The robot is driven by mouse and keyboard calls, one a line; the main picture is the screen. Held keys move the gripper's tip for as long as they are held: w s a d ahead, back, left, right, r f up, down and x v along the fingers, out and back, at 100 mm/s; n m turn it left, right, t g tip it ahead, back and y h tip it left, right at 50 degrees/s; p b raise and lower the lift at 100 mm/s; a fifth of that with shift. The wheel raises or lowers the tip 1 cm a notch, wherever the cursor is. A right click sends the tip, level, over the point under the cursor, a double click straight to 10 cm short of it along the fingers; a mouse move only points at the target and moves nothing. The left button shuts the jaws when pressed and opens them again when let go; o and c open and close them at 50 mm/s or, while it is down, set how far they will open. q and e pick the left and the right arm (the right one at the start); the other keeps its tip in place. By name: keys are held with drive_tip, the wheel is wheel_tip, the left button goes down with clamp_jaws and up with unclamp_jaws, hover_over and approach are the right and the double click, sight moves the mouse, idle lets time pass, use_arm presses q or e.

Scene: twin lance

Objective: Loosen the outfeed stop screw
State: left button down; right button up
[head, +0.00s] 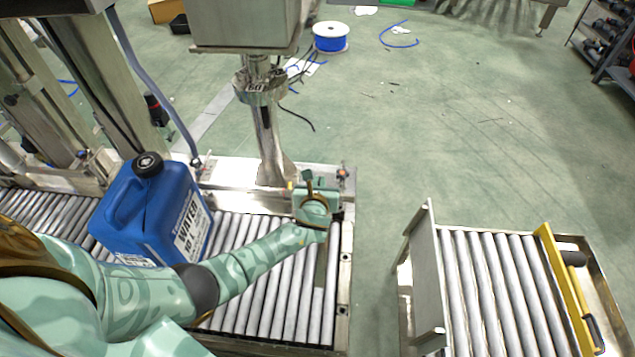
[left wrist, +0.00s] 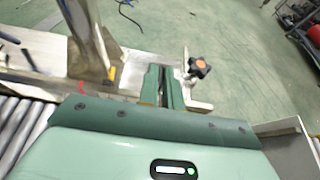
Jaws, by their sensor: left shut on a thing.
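The stop screw's knob (head: 342,173), black with an orange centre, stands on the bracket at the far right corner of the conveyor. It shows larger in the left wrist view (left wrist: 200,68). My left gripper (head: 308,176) is beside the knob, to its left and apart from it. Its fingers (left wrist: 162,80) are nearly together on something thin between them, seemingly the stop plate; the contact is hard to see. A grey stop plate (head: 320,268) lies along the end rollers, its far part hidden under my gripper. My right gripper is not in view.
A blue water canister (head: 182,222) stands on the conveyor rollers (head: 270,300), close to my left arm. A steel post (head: 268,140) rises behind the gripper. A separate roller cart (head: 500,290) stands at the right, with a clear floor gap between.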

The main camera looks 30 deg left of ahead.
use_arm(q)
drive_tip(key=shift+d+n+g+y, duration=0.15)
drive_tip(key=shift+n+g+y, duration=0.25)
drive_tip(key=shift+n+y, duration=0.4)
drive_tip(key=shift+y, duration=0.3)
drive_tip(key=c, duration=1.6)
unclamp_jaws()
drive_tip(key=shift+w, duration=0.1)
